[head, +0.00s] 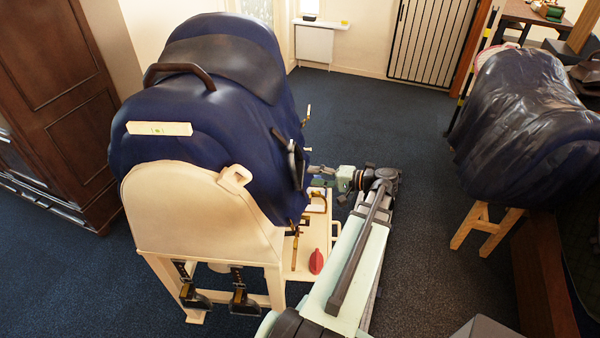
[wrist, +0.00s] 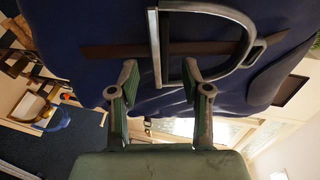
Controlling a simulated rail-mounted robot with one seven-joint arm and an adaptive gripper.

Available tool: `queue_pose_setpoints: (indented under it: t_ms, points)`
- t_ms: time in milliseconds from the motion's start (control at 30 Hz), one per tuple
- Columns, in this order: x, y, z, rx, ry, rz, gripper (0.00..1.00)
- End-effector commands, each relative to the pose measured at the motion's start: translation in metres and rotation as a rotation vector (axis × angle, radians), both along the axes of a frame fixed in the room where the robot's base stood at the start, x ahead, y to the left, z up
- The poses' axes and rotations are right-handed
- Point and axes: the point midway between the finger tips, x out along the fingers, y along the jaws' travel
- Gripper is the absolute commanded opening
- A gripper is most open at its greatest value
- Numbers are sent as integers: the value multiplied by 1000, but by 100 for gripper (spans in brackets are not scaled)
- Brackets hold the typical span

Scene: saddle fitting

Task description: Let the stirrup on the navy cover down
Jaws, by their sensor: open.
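The navy cover (head: 130,155) lies over a saddle-shaped form on a cream stand. On its right side, a dark stirrup (head: 296,162) stands up against the cover. In the wrist view the stirrup (wrist: 238,18) is a grey metal loop with a straight bar, in front of a dark brown strap (wrist: 110,52) on the navy cloth. My gripper (wrist: 160,78) is open, its two green-padded fingers on either side of the straight bar. Whether either finger touches the bar I cannot tell. In the head view my gripper (head: 312,176) is at the cover's right side, its tips partly hidden.
A pale bar with a green level vial (head: 160,128) and a brown handle (head: 180,72) are on top of the cover. A red object (head: 316,262) sits on the stand's side shelf. A second dark-covered form (head: 525,125) stands at right, with open floor (head: 400,110) between.

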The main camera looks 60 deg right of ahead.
Motion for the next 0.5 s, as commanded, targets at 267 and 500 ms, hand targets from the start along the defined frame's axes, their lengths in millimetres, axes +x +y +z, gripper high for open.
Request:
queue_pose_setpoints:
  t_ms: [267,500]
  points:
    - [42,10,-9,1,1,2,48]
    - [56,14,-13,0,0,0,48]
